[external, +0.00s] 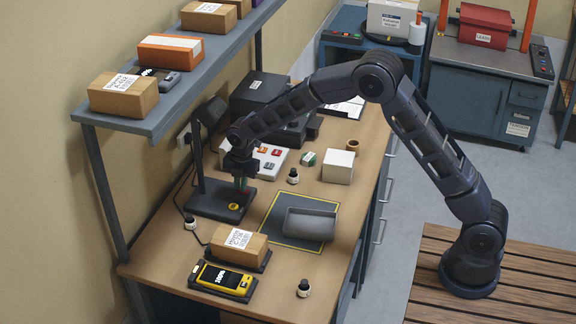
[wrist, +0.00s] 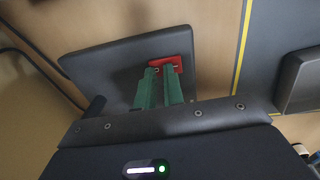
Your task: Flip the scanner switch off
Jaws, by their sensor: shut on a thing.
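The scanner is a dark stand with a flat base (external: 207,203), an upright post and a head, on the left side of the wooden bench. A round yellow mark (external: 234,206) sits on its base. In the wrist view the dark base plate (wrist: 100,68) lies under my fingers, with a small red switch piece (wrist: 171,61) near its edge. My gripper (external: 241,188) is low over the base. Its green fingers (wrist: 162,75) are close together at the red piece and shut on it, partly hiding it. The switch's position cannot be told.
A grey tray (external: 310,224) lies on a yellow-edged mat right of the scanner. A cardboard box (external: 238,244) and a yellow handheld device (external: 225,279) stand in front. A white panel with buttons (external: 262,160) is behind. A shelf (external: 190,80) with boxes overhangs the left.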

